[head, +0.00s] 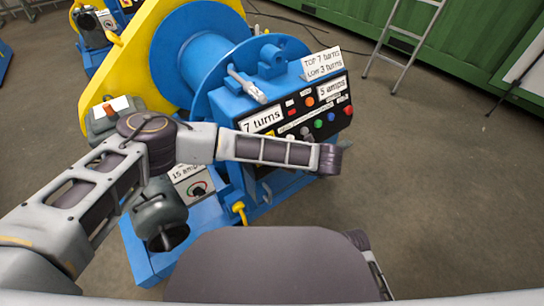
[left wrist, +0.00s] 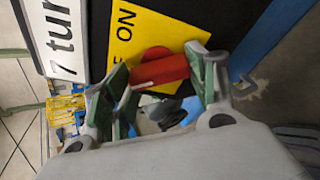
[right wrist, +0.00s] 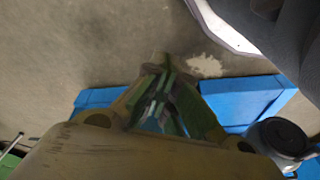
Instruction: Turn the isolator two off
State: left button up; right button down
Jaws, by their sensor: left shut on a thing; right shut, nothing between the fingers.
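In the left wrist view, a red switch handle (left wrist: 160,71) sits on a yellow plate (left wrist: 172,30) marked "ON", with part of another word cut off. My left gripper (left wrist: 165,85) is shut on the red handle, one green-padded finger at each end of it. In the head view my left forearm reaches across the front of the black control panel (head: 342,118) and hides that gripper and the handle; a sliver of yellow shows above the forearm. I cannot read a number on this isolator. My right gripper (right wrist: 160,105) is shut and empty above the floor, near a blue base.
The panel carries coloured buttons and the labels "7 turns" (head: 262,121) and "5 amps" (head: 333,89). A blue drum (head: 200,50) and yellow side plate (head: 135,55) stand behind. A "15 amps" dial box (head: 197,188) is lower left. Open floor (head: 440,170) lies to the right.

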pick_arm(q)
jog(key=shift+s+f+n+b, duration=0.1)
jog(key=shift+n+b, duration=0.55)
jog(key=shift+n, duration=0.25)
pick_arm(e)
jog(key=shift+w+a+r, duration=0.1)
jog(key=shift+a+r, duration=0.05)
jog(key=shift+r, duration=0.4)
jog(key=shift+w+a+r, duration=0.1)
jog(key=shift+r, duration=0.4)
pick_arm(q)
jog(key=o, duration=1)
pick_arm(e)
jog(key=shift+s, duration=0.1)
pick_arm(q)
jog(key=v, duration=1.2)
jog(key=shift+a+r, duration=0.15)
jog(key=shift+r, duration=0.05)
pick_arm(e)
jog(key=shift+s, duration=0.1)
